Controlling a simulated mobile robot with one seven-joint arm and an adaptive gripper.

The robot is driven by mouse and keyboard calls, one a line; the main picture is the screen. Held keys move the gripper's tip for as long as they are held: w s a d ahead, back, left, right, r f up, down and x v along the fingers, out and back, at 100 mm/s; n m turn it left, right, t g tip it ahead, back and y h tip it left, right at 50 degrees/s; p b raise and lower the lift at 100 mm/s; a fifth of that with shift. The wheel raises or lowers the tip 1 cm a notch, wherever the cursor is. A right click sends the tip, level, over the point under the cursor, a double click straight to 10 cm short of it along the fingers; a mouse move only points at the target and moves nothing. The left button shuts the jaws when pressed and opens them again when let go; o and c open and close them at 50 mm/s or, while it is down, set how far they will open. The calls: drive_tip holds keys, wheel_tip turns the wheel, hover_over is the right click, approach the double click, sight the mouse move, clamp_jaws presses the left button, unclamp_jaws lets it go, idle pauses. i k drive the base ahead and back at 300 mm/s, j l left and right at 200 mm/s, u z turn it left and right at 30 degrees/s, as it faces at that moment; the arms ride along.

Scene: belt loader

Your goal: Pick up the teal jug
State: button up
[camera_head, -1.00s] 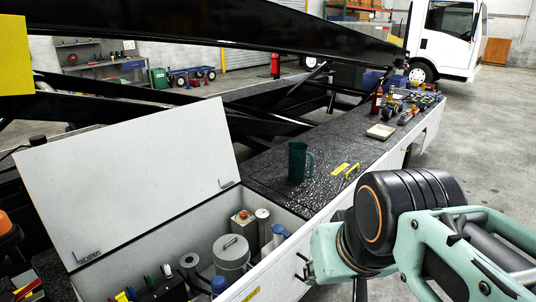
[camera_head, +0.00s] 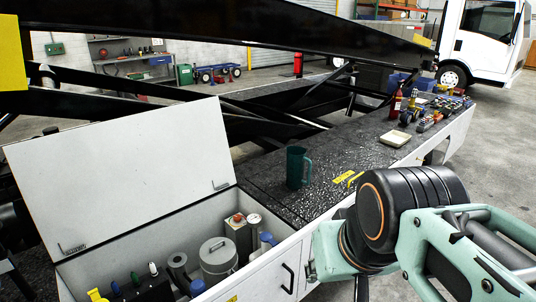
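The teal jug (camera_head: 295,168) stands upright on the dark textured deck (camera_head: 335,158), just beyond the open storage bin. Its handle faces right. My arm fills the lower right of the head view, in front of the deck and to the right of the jug. My gripper's fingers cannot be made out in this view, and nothing touches the jug.
The open bin (camera_head: 272,262) holds a grey canister, cylinders and several bottles; its white lid (camera_head: 125,180) stands raised at left. A yellow-handled item (camera_head: 354,178) and a shallow tray (camera_head: 397,139) lie right of the jug. A red extinguisher (camera_head: 395,103) and tools stand farther back.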

sight(296, 157)
drive_tip(key=i+l+u, duration=0.1)
drive_tip(key=l, duration=0.25)
drive_tip(key=i+l+u, duration=0.1)
drive_tip(key=l, duration=0.3)
drive_tip(key=i+l+u, duration=0.1)
drive_tip(key=i+l, duration=0.15)
drive_tip(key=l, duration=0.15)
drive_tip(key=i+l+u, duration=0.1)
drive_tip(key=l, duration=0.25)
drive_tip(key=i+l+u, duration=0.1)
drive_tip(key=i+l, duration=0.15)
drive_tip(key=i+l+u, duration=0.15)
drive_tip(key=l, duration=0.35)
